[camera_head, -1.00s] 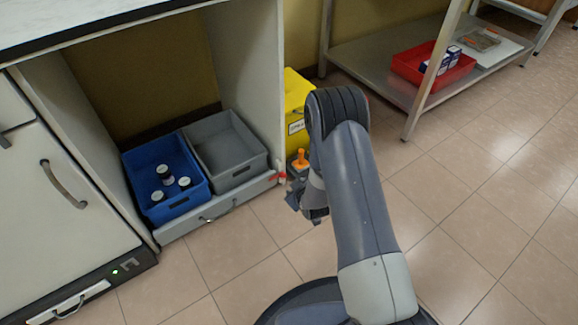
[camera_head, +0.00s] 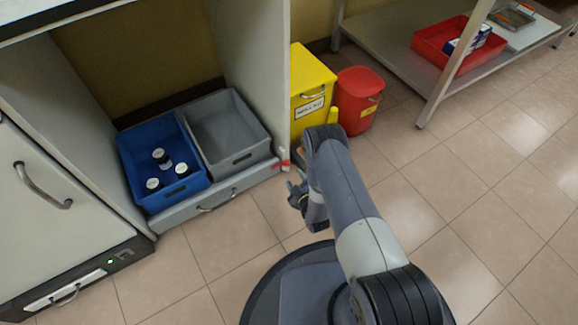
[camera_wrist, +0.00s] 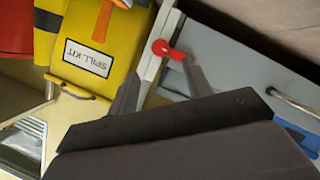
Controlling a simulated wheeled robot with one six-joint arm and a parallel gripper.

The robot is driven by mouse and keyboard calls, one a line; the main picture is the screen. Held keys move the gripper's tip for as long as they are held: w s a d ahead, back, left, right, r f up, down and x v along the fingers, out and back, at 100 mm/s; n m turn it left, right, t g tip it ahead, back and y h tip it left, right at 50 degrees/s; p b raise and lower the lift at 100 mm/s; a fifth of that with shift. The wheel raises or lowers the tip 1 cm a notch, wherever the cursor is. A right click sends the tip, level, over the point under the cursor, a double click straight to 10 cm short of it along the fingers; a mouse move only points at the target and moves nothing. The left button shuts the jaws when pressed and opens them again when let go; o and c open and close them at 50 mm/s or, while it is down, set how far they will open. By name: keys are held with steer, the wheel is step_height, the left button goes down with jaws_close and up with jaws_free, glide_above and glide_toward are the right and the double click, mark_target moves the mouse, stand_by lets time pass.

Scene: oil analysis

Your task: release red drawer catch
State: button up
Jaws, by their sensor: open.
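The red catch (camera_head: 281,164) is a small lever at the right end of the low grey drawer (camera_head: 190,213), by the cabinet's side panel. My gripper (camera_head: 296,188) is just to the right of and below it in the head view. In the wrist view the catch (camera_wrist: 163,48) has a round red head and a short arm pointing right. The open, empty jaws (camera_wrist: 159,84) reach toward it, and its arm lies close to the right fingertip. I cannot tell whether they touch. The drawer front (camera_wrist: 228,75) shows behind the right finger.
A blue bin (camera_head: 135,152) with bottles and a grey bin (camera_head: 258,147) sit in the drawer. A yellow spill kit box (camera_head: 310,85) and a red bin (camera_head: 357,98) stand right of the cabinet. A metal shelf (camera_head: 390,50) is at the back right. Floor is clear at right.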

mark_target(288, 165)
steer(key=b+x, duration=0.3)
steer(key=x, duration=0.5)
steer(key=shift+w+a+f, duration=0.1)
steer(key=shift+w, duration=0.05)
